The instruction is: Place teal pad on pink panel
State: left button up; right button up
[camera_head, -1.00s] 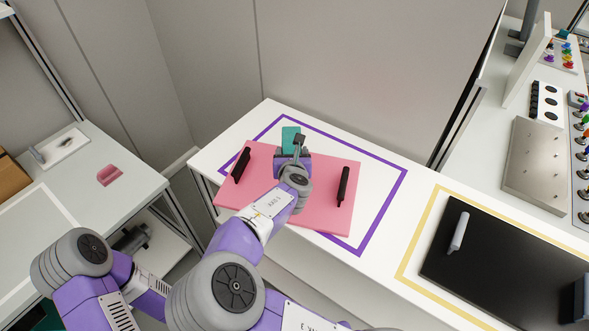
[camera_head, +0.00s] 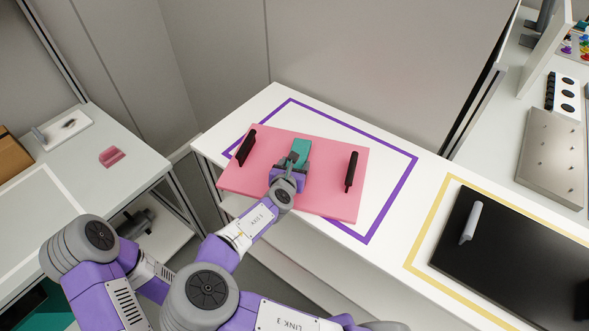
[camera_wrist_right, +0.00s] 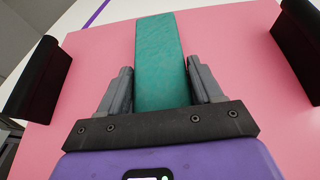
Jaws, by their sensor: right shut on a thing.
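The teal pad (camera_head: 301,149) is over the pink panel (camera_head: 325,205), between the panel's two black handles. In the right wrist view the teal pad (camera_wrist_right: 160,60) is a long textured block pointing away from the gripper, with the pink panel (camera_wrist_right: 228,45) behind it. My right gripper (camera_head: 293,165) is shut on the near part of the pad; its grey fingers flank the pad in the wrist view (camera_wrist_right: 160,85). I cannot tell whether the pad touches the panel. My left gripper is not in view.
A black panel (camera_head: 510,240) with a grey handle lies to the right, inside a yellow outline.

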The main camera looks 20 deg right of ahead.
jog(key=shift+f, duration=0.2)
jog(key=shift+f, duration=0.15)
jog(key=o, duration=1)
jog(key=shift+o, duration=0.2)
jog(key=shift+s+a+r, duration=0.15)
jog(key=shift+r, duration=0.15)
jog(key=p+v, duration=0.2)
jog(key=v, duration=0.4)
jog(key=shift+s, duration=0.1)
jog(key=shift+s+a+r, duration=0.15)
jog(key=shift+s+a, duration=0.05)
jog(key=shift+s, duration=0.2)
